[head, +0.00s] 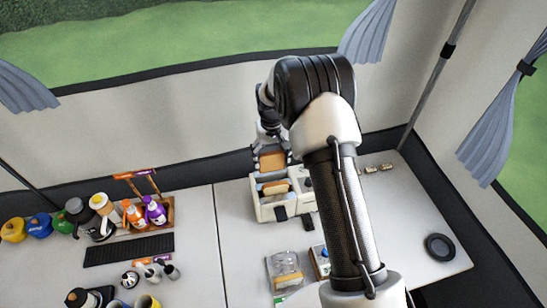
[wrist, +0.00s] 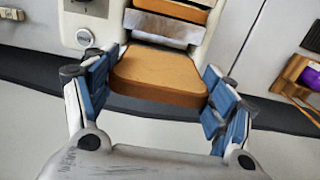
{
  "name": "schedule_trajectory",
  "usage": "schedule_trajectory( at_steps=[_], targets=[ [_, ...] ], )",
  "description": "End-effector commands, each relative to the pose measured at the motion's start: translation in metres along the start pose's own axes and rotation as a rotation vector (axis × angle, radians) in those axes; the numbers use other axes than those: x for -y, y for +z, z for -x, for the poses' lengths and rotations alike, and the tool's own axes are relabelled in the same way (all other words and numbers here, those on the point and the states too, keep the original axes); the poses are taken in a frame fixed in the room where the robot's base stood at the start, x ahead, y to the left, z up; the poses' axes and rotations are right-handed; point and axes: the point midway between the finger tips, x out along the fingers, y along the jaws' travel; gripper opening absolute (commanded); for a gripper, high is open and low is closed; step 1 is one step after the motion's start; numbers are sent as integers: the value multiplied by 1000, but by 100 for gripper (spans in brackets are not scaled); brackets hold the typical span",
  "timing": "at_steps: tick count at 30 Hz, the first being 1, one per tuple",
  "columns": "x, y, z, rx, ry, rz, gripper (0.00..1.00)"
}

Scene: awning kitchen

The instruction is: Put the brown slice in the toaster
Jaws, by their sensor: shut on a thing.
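The brown slice (head: 272,161) is held upright in my gripper (head: 271,148), just above and behind the white toaster (head: 266,211). In the wrist view the brown slice (wrist: 160,72) sits between the two blue-padded fingers of my gripper (wrist: 160,88), which are shut on its sides. The toaster (wrist: 82,18) is right beyond it there. Another slice (head: 275,187) stands in a toaster slot, and it also shows at the top of the wrist view (wrist: 178,8). My arm hides part of the toaster's right side.
A wooden caddy with orange and purple bottles (head: 153,211) stands left of the toaster, by a black mat (head: 128,250). A clear packet with bread (head: 285,268) lies in front. A black ring (head: 440,246) lies at the right.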

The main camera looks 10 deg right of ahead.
Motion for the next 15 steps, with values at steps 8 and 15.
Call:
schedule_trajectory(
  at_steps=[8, 15],
  targets=[
    [0, 0, -15, 1, 0, 0, 63],
    [0, 1, -36, 1, 0, 0, 63]
  ],
)
